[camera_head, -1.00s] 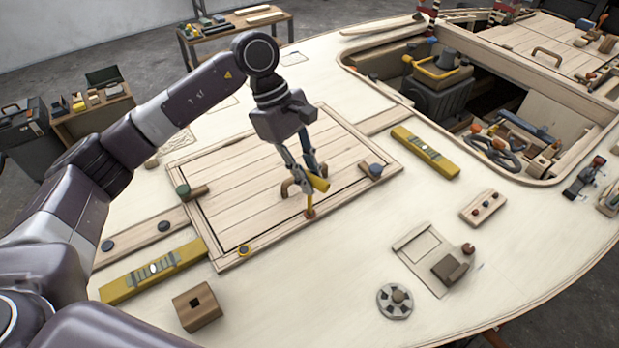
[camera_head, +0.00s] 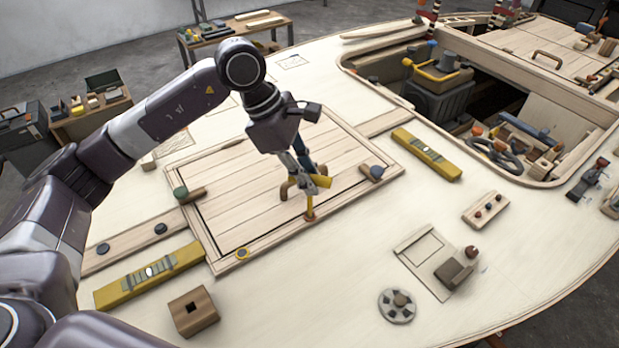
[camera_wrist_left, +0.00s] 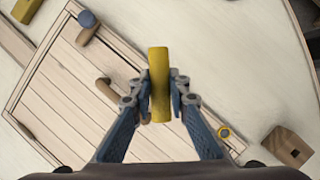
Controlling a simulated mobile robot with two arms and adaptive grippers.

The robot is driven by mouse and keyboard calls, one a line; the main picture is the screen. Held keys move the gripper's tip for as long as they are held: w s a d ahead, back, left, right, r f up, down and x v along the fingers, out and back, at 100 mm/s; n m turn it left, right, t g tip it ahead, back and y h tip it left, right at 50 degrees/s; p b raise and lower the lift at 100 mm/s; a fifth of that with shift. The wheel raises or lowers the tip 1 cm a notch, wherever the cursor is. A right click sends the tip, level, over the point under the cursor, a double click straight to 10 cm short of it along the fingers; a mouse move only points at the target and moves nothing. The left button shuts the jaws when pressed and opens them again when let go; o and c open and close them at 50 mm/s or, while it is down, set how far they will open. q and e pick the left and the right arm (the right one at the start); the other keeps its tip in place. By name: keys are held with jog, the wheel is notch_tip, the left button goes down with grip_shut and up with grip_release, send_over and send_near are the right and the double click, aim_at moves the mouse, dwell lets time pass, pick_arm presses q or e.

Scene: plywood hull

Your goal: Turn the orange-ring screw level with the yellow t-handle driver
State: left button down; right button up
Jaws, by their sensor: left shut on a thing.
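My left gripper (camera_head: 312,178) is shut on the yellow t-handle driver (camera_head: 323,182). The driver's shaft points down, and its tip meets the orange-ring screw (camera_head: 309,216) at the hatch panel's front edge. I cannot tell whether the tip sits in the slot. In the left wrist view the driver's yellow handle (camera_wrist_left: 159,85) lies between the two fingers (camera_wrist_left: 159,98) and hides the screw. A second, yellow-ringed screw (camera_head: 242,253) sits at the panel's near left corner. My right gripper is not in view.
The plank hatch panel (camera_head: 240,190) has a brown handle, a green-knobbed latch (camera_head: 182,192) and a blue-knobbed latch (camera_head: 376,171). Yellow levels lie left (camera_head: 150,272) and right (camera_head: 426,154). A wooden block (camera_head: 193,312) stands in front. An open hatch lies at upper right.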

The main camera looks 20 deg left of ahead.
pick_arm(q)
jog(key=shift+f+n+t+b, duration=0.15)
jog(key=shift+n+t+b, duration=0.2)
jog(key=shift+n, duration=0.25)
jog(key=shift+n+t+b, duration=0.25)
jog(key=shift+n+b, duration=0.1)
jog(key=shift+n, duration=0.65)
jog(key=shift+n+t+y, duration=0.3)
jog(key=shift+n+y, duration=0.1)
jog(key=shift+n, duration=0.5)
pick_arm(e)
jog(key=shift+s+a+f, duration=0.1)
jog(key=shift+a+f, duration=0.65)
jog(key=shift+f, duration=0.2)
pick_arm(q)
jog(key=shift+r, duration=0.25)
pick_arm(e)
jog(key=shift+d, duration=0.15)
pick_arm(q)
jog(key=shift+r, duration=0.35)
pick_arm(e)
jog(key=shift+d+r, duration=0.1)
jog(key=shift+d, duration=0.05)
